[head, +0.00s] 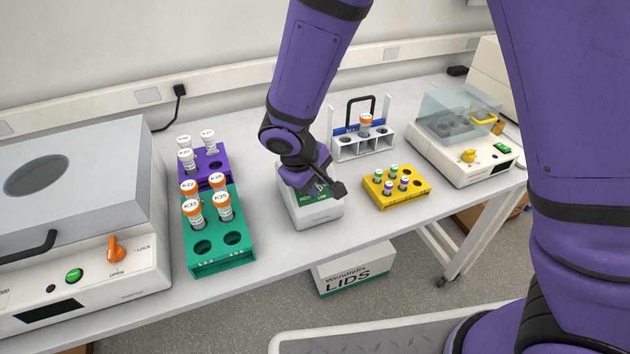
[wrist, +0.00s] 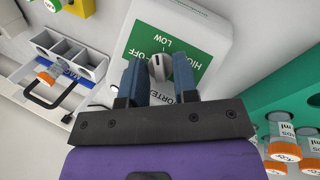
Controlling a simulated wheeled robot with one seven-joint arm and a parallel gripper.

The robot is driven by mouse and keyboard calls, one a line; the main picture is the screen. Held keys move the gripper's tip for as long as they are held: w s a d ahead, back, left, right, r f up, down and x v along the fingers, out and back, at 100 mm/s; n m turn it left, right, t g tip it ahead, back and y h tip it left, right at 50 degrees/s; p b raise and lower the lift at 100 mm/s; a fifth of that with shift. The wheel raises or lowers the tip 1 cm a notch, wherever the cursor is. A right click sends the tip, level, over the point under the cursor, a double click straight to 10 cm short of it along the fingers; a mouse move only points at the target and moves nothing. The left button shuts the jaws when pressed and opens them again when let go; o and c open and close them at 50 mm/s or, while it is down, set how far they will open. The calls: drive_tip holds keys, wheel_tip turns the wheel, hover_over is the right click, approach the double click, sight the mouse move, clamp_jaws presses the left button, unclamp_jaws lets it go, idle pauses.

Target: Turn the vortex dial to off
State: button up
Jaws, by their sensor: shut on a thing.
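The vortex mixer (head: 314,211) is a small white box with a green label, standing on the bench in the middle of the head view. In the wrist view its green panel (wrist: 142,38) reads OFF, LOW and HIGH. The grey dial (wrist: 159,66) sits between the two blue fingers of my gripper (wrist: 158,72), which is shut on it. A mark on the dial points roughly up the picture toward the LOW and OFF wording; I cannot tell its exact setting. In the head view my gripper (head: 324,187) is over the mixer's top and hides the dial.
A green rack (head: 221,258) and a purple rack (head: 203,163) of tubes stand left of the mixer. A yellow rack (head: 397,190) and a white rack (head: 363,149) stand to its right. A centrifuge (head: 70,200) is far left, a lidded shaker (head: 463,145) far right.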

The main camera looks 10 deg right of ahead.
drive_tip(key=n+t+h, duration=0.1)
drive_tip(key=n, duration=0.1)
drive_tip(key=n+t, duration=0.1)
drive_tip(key=n, duration=0.1)
drive_tip(key=shift+s+a+f+n+t+h, duration=0.15)
drive_tip(key=shift+s+n+t+h, duration=0.05)
drive_tip(key=shift+n+t+h, duration=0.2)
drive_tip(key=n+t, duration=0.1)
drive_tip(key=n, duration=0.1)
drive_tip(key=n+t, duration=0.2)
drive_tip(key=n, duration=0.1)
drive_tip(key=shift+s+f+h, duration=0.1)
drive_tip(key=shift+s+h, duration=0.05)
drive_tip(key=shift+h, duration=0.15)
drive_tip(key=o, duration=0.9)
drive_tip(key=v, duration=1)
drive_tip(key=shift+s, duration=0.5)
